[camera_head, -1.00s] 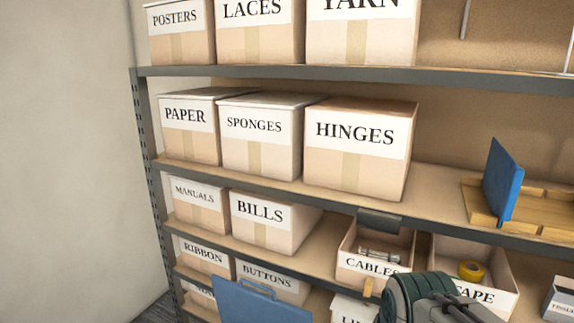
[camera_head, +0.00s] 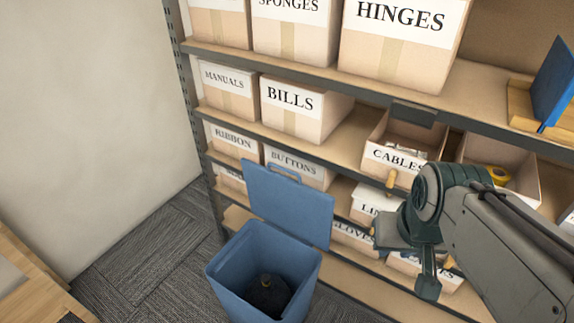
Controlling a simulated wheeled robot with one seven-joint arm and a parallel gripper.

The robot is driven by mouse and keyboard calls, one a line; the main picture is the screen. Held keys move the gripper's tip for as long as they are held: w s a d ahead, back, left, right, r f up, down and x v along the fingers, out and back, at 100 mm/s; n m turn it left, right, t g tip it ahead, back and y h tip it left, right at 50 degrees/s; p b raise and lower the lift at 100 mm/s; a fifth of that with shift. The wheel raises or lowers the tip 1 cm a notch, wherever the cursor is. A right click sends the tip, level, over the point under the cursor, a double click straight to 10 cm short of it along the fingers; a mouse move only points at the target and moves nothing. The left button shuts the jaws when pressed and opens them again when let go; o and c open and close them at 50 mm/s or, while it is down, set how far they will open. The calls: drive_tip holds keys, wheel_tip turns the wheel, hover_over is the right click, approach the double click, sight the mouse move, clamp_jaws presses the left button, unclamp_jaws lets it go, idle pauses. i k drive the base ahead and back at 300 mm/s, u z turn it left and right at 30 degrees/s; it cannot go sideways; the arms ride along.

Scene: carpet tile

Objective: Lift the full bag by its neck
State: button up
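A dark bag (camera_head: 268,298) sits inside a blue bin (camera_head: 238,298) on the floor. The bin's blue lid (camera_head: 288,203) stands open behind the opening, toward the shelves. My gripper (camera_head: 428,285) hangs at the end of my dark green and grey arm, to the right of the bin and apart from the bag. Its fingers are small and seen at an angle, so I cannot tell whether they are open or shut.
A shelf rack of labelled boxes, such as BILLS (camera_head: 292,110) and CABLES (camera_head: 398,150), stands behind the bin and arm. A wooden table edge (camera_head: 40,285) is at lower left. Dark carpet (camera_head: 140,255) lies clear between it and the bin.

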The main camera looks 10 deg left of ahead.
sight(269, 294)
drive_tip(key=u, duration=1)
drive_tip(key=k, duration=0.75)
drive_tip(key=z, duration=1)
